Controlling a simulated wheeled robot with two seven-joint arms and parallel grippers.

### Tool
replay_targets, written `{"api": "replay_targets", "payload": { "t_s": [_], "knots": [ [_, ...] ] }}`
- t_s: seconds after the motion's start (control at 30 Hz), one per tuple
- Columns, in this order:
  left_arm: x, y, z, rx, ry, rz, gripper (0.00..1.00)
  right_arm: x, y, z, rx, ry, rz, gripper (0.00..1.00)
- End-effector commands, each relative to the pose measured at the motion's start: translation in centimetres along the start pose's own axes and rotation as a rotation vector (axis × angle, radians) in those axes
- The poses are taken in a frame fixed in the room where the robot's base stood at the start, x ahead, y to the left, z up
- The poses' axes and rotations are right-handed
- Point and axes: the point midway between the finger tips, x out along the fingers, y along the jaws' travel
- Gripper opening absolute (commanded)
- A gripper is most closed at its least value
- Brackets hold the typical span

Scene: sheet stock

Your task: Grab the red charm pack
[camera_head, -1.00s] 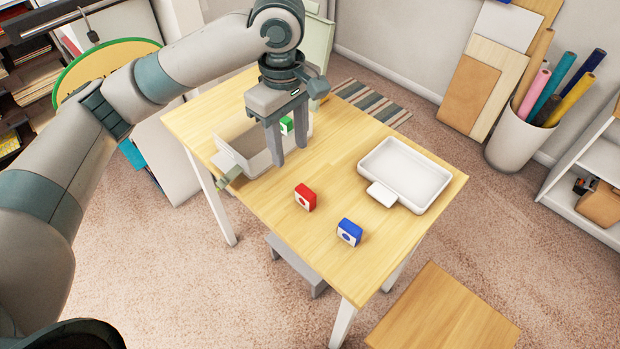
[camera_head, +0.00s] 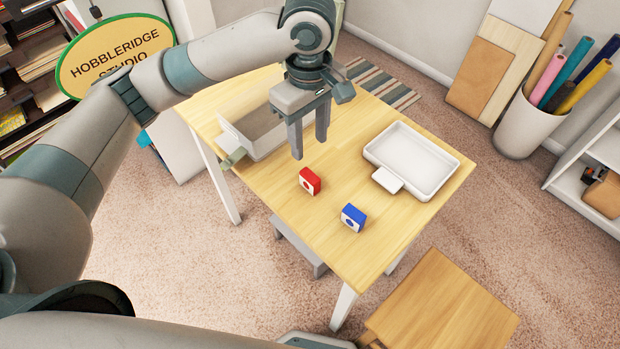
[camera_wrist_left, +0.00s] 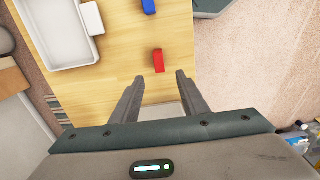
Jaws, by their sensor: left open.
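The red charm pack (camera_head: 310,181) stands on the wooden table, a small block with a pale face bearing a dark mark. It also shows in the left wrist view (camera_wrist_left: 159,61), just beyond and between the fingertips. My left gripper (camera_head: 309,148) is open and empty, fingers pointing down, above and behind the red pack in the head view; the wrist view shows its spread fingers (camera_wrist_left: 160,77). A similar blue pack (camera_head: 353,217) stands nearer the table's front right edge, apart from the red one. My right gripper is not seen.
A white tray (camera_head: 440,191) with a small tab lies on the right of the table. A grey-walled open bin (camera_head: 236,143) stands at the left, partly behind my gripper. A wooden stool or low table (camera_head: 445,305) stands at front right. Bare tabletop surrounds the packs.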

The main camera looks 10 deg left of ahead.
Motion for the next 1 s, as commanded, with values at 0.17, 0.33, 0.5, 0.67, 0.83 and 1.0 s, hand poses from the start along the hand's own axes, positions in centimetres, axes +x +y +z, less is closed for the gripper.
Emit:
{"api": "replay_targets", "payload": {
  "t_s": [0.17, 0.33, 0.5, 0.67, 0.83, 1.0],
  "knots": [
    [3.2, -0.1, 0.0, -0.001, 0.0, -0.004, 0.41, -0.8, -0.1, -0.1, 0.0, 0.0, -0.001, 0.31],
    [6.0, -0.1, -0.1, -0.001, 0.001, -0.003, 0.41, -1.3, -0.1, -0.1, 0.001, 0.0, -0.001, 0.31],
    [7.8, 0.0, -0.1, -0.002, 0.001, -0.001, 0.41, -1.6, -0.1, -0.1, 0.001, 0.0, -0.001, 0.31],
    [8.3, 0.0, -0.1, 0.0, 0.002, -0.001, 0.41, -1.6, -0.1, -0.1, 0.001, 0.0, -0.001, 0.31],
    [8.2, 0.0, -0.1, 0.0, 0.001, 0.0, 0.41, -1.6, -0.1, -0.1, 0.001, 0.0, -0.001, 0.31],
    [8.5, 0.0, -0.1, -0.001, 0.001, -0.002, 0.41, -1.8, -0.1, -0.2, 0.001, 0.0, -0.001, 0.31]
  ]
}}
